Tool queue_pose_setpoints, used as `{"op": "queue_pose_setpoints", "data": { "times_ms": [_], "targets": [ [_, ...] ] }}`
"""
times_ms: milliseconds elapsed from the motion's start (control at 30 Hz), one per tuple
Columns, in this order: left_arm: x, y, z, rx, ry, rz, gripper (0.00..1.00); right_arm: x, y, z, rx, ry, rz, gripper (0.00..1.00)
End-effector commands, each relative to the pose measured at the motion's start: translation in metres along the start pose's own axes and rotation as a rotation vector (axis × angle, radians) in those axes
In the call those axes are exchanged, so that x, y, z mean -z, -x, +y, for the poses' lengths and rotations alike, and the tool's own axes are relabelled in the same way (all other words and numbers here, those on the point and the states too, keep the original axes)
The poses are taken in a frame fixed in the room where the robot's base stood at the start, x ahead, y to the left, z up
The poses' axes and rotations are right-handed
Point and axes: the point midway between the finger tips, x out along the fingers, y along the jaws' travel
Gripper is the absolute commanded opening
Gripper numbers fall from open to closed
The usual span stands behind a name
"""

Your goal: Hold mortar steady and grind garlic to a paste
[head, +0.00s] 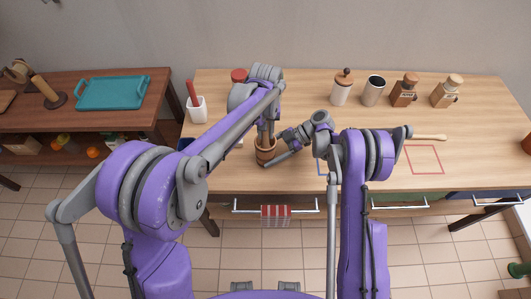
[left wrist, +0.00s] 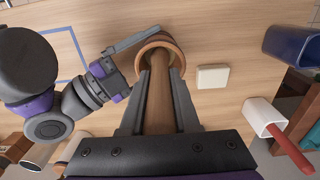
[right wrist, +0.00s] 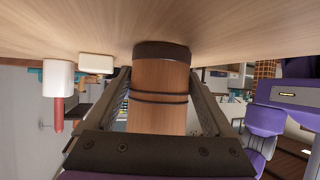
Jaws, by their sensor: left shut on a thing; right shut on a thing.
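The wooden mortar (head: 265,156) stands upright on the table, a brown cup with dark bands. In the right wrist view the mortar (right wrist: 160,100) sits between the fingers of my right gripper (right wrist: 165,92), which is shut on its sides. My left gripper (left wrist: 158,115) is above the mortar and is shut on a wooden pestle (left wrist: 160,90). The pestle's lower end goes into the mortar's mouth (left wrist: 145,50). The garlic is not visible; the mortar's inside is mostly hidden by the pestle.
A white holder (head: 197,108) with a red-handled tool stands left of the mortar. A small pale block (left wrist: 213,77) and a blue container (left wrist: 293,45) lie nearby. Jars and grinders (head: 405,90) line the back. A red outlined square (head: 425,146) at right is empty.

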Motion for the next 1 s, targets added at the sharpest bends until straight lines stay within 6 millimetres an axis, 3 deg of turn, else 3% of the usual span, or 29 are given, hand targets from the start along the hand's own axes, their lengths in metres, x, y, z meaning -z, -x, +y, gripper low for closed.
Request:
{"op": "queue_pose_setpoints", "data": {
  "times_ms": [267,1000],
  "targets": [
    [0.0,0.004,0.0,0.0,0.0,0.0,0.0,0.0,0.0,0.0,0.001,0.0,0.0,0.11],
    [0.0,0.063,0.0,0.0,0.0,0.0,0.0,0.0,0.0,0.0,0.001,0.0,0.0,0.11]
  ]
}}
